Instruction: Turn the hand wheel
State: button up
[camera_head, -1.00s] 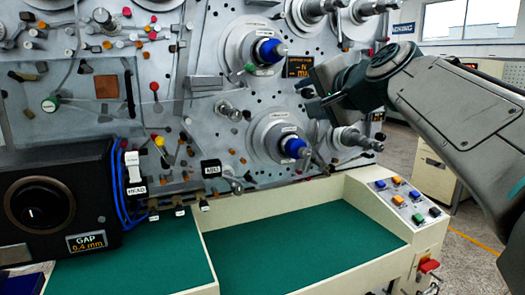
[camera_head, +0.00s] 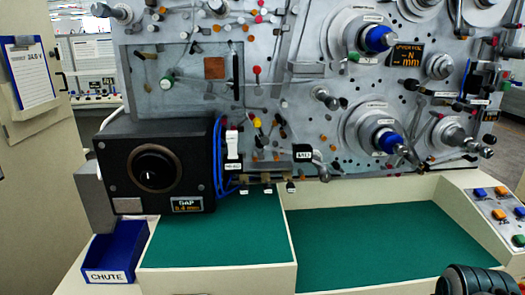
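A round black knob (camera_head: 154,168) with a dark ring sits on the front of a black box (camera_head: 118,151) at the left. It is the most wheel-like control in view, but no label names it as the hand wheel. A display (camera_head: 188,204) below it reads GAP and what looks like 0.4 mm. A small crank (camera_head: 327,98) with a knob end also sits on the grey panel. My gripper's fingers are out of view. Only a dark, rounded part, likely of my arm, shows at the bottom right corner, well away from the black box.
The grey panel (camera_head: 285,80) carries several spindles, two with blue hubs (camera_head: 379,38). Green work surfaces (camera_head: 385,235) lie clear below it. A blue bin (camera_head: 115,255) labelled CHUTE stands left, below the black box. A button panel (camera_head: 497,210) is at the right.

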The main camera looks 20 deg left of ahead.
aim_at(153, 170)
jog(key=u, duration=1.55)
jog(key=k, duration=0.05)
jog(key=z, duration=0.15)
